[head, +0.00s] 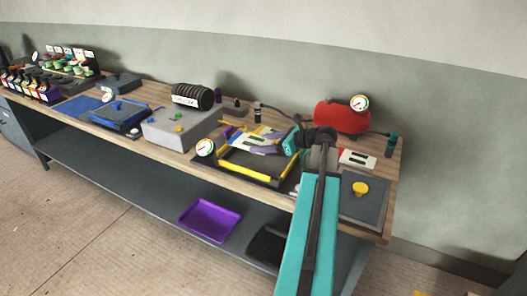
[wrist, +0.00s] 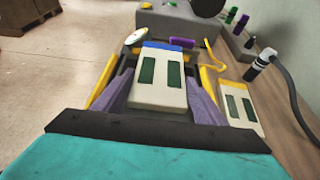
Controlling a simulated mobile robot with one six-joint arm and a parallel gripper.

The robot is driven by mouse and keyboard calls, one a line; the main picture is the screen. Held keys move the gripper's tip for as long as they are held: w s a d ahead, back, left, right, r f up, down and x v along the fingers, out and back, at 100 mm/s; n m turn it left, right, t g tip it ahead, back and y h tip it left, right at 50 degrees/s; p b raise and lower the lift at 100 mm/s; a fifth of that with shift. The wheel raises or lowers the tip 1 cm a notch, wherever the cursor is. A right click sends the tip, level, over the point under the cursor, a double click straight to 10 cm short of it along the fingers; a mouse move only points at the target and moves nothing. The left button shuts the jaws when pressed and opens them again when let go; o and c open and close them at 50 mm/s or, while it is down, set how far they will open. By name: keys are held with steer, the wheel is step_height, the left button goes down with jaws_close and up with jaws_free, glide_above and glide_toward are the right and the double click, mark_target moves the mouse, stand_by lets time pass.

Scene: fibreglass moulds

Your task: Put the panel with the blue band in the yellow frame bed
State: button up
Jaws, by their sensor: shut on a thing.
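The panel with the blue band (wrist: 158,82) is pale, with two dark green windows and the blue band at its far end. My gripper (wrist: 160,95) is shut on it, one purple-grey finger along each long side. In the head view the panel (head: 249,141) shows partly behind my gripper (head: 262,146). The yellow frame bed (head: 244,170) lies below it on the bench, with yellow bars around a dark tray. In the wrist view its left bar (wrist: 103,84) shows beside the panel. The panel hides the bed's middle; I cannot tell whether they touch.
A second pale panel with green windows (wrist: 240,106) lies to the right in the wrist view. A dial gauge (head: 205,148) sits at the bed's left corner. A grey block (head: 178,132) stands left of the bed, a red tank (head: 340,117) at the back right.

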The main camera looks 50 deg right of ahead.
steer(key=shift+f, duration=1.75)
steer(key=shift+f+p, duration=0.35)
steer(key=shift+f, duration=0.25)
steer(key=o, duration=1.1)
steer(key=shift+r, duration=0.1)
steer(key=shift+r, duration=0.4)
steer(key=shift+s+r, duration=0.2)
steer(key=shift+s, duration=0.05)
steer(key=b+v, duration=0.1)
steer(key=v, duration=1)
steer(key=shift+s+d+r, duration=0.15)
steer(key=shift+s, duration=0.05)
